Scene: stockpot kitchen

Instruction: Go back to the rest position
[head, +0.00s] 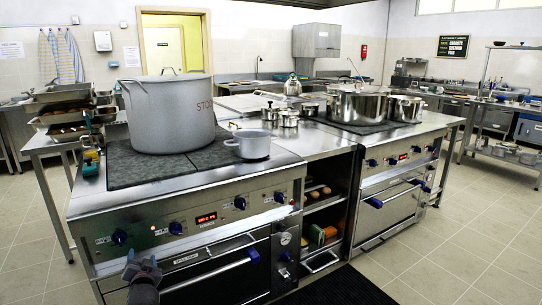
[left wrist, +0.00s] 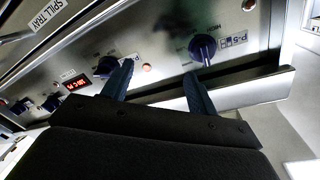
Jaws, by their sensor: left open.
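My left gripper (head: 143,270) shows at the bottom of the head view, in front of the left stove's oven door. In the left wrist view my left gripper (left wrist: 160,82) is open, its two dark fingers apart with nothing between them. They point toward the stove's control panel (left wrist: 150,50) with its dark blue knobs. I cannot tell whether the fingertips touch the panel. My right gripper is not in view.
A large stockpot (head: 172,115) and a small pot (head: 250,145) stand on the left cooktop. The stove (head: 185,220) with its oven handle is close in front. Open floor (head: 480,225) lies to the right, with a black mat (head: 335,287) at the front.

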